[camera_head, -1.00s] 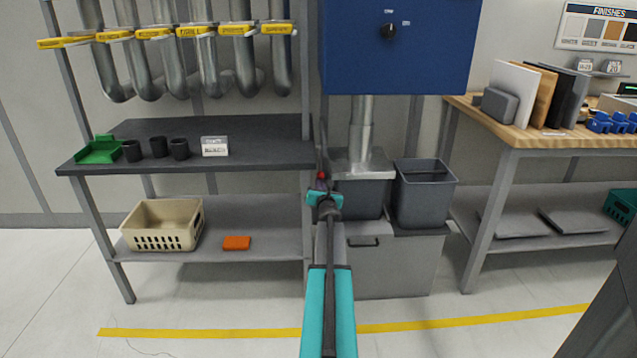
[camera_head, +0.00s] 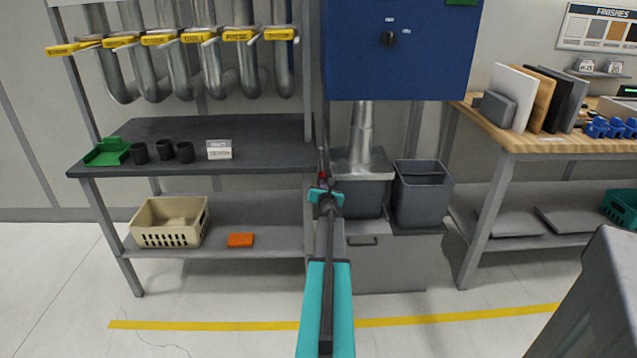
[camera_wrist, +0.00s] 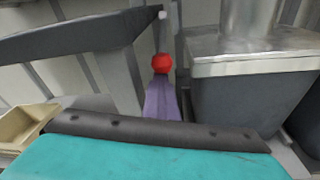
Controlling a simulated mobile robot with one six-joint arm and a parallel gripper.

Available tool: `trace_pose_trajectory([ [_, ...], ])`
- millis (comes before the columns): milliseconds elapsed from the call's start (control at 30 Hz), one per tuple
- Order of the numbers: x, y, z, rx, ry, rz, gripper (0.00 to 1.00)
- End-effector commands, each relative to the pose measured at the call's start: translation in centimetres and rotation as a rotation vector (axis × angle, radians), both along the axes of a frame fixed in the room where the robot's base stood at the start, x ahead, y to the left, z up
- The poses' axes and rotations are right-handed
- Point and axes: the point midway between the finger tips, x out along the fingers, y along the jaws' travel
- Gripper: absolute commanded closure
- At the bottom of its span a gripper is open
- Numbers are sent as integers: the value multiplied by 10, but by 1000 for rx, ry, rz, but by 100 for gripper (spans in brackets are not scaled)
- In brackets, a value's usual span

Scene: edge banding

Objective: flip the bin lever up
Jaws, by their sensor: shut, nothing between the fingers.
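The bin lever has a red ball knob (camera_head: 322,175) on a thin grey rod, beside the left side of the metal-capped grey bin (camera_head: 360,198). In the wrist view the red knob (camera_wrist: 161,63) is near the top middle, with the rod rising from it. My gripper (camera_head: 324,186) is teal, with a purple-grey finger end (camera_wrist: 162,100) right below the knob in the picture. The fingers are shut and empty. I cannot tell whether they touch the knob. The bin's capped top (camera_wrist: 255,50) shows to the right.
A dark shelf unit (camera_head: 250,130) stands close on the left, its post near the lever. An open grey bin (camera_head: 423,205) stands to the right. A blue cabinet (camera_head: 400,60) hangs above. A wooden bench (camera_head: 545,142) is at the right. Floor in front looks clear.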

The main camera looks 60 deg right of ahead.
Motion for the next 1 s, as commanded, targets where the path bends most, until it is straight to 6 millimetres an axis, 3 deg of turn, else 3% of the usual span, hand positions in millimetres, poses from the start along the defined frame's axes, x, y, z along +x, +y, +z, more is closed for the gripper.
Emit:
trace_pose_trajectory([
  [533,-17,-1,26,19,13,-16,100],
  [1000,-19,-2,26,19,12,-17,100],
])
